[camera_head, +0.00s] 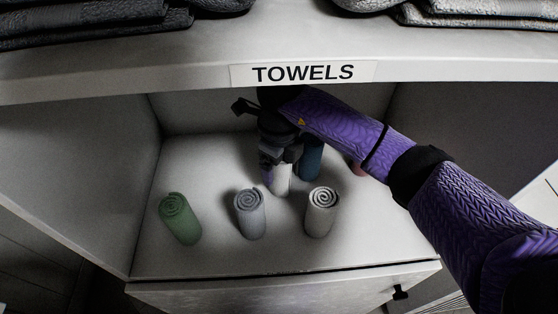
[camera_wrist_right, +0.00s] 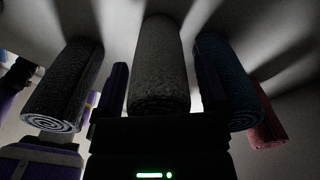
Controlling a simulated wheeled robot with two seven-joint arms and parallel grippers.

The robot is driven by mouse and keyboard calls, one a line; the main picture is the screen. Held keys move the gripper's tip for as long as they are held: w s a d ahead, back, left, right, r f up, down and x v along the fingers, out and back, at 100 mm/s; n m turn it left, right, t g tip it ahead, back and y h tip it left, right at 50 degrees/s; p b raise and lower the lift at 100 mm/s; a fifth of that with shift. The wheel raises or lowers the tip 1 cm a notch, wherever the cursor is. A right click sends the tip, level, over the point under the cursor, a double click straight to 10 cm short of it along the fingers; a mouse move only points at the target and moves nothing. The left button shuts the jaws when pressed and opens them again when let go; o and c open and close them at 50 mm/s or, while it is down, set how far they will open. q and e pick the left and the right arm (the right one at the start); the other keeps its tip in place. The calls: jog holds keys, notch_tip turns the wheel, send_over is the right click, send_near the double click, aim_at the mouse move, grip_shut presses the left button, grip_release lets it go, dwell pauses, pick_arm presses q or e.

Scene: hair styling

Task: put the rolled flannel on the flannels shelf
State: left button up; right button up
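Several rolled flannels stand on the floor of the compartment under the towels shelf: green (camera_head: 180,219), blue-grey (camera_head: 250,214), light grey (camera_head: 321,212), dark blue (camera_head: 311,158) and pink (camera_head: 357,168). My right gripper (camera_head: 278,160) reaches in from the right, pointing down over a pale roll (camera_head: 281,180) whose top it hides. In the right wrist view a grey roll (camera_wrist_right: 157,65) lies between the two fingers, with a thin light gap beside the right-hand finger. The grip does not look closed on it. My left gripper is not seen.
The towels shelf (camera_head: 170,72) overhangs the compartment, with folded dark towels (camera_head: 80,22) on it. Side walls (camera_head: 75,165) bound the compartment. In the wrist view a blue-grey roll (camera_wrist_right: 65,85) and a dark blue roll (camera_wrist_right: 228,75) flank the fingers closely.

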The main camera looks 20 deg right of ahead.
jog(key=shift+r, duration=0.15)
notch_tip(320, 180, up, 7)
jog(key=p, duration=0.3)
jog(key=shift+r, duration=0.25)
jog(key=shift+f, duration=0.1)
